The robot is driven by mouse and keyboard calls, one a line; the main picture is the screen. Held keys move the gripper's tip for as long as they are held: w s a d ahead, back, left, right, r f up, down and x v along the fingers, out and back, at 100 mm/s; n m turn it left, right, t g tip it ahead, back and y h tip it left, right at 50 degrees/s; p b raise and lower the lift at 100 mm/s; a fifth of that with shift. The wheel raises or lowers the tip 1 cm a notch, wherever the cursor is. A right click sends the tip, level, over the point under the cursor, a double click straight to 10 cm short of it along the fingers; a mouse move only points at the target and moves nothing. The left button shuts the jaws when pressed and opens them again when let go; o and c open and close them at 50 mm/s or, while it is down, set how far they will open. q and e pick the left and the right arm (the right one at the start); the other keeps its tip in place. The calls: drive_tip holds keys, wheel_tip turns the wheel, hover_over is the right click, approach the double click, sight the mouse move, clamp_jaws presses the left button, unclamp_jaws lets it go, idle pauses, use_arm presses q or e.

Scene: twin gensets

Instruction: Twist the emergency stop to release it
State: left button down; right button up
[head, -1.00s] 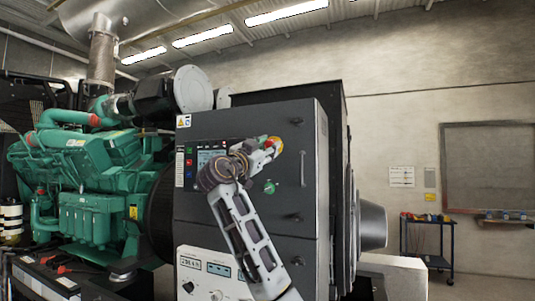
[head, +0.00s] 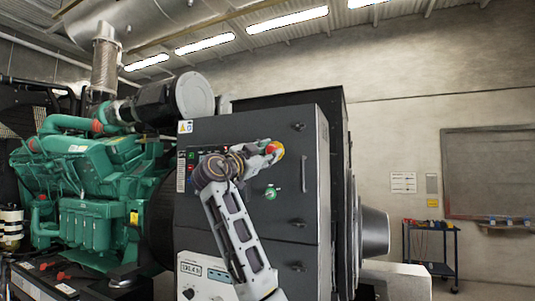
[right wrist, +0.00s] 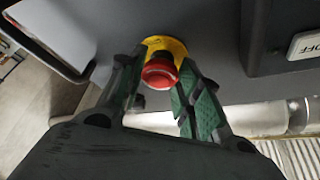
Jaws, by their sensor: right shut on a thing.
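The emergency stop (head: 277,149) is a red mushroom button on a yellow round plate, on the dark front panel of the genset control cabinet (head: 250,240). In the right wrist view the red button (right wrist: 159,72) sits between the two green-padded fingers, and part of the yellow plate shows behind it. My right gripper (head: 268,149) is shut on the button, one finger on each side; it also shows in the right wrist view (right wrist: 158,82). My right arm covers part of the panel's controls. My left gripper is not in view.
A green selector knob (head: 271,192) lies just below the emergency stop. A door handle (head: 303,172) is to its right. The green engine (head: 85,170) stands at the left. A tool cart (head: 430,245) stands by the far wall, with open floor around it.

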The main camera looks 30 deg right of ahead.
drive_tip(key=o, duration=1.1)
drive_tip(key=shift+w+d, duration=0.1)
drive_tip(key=shift+c, duration=0.2)
drive_tip(key=v, duration=1.2)
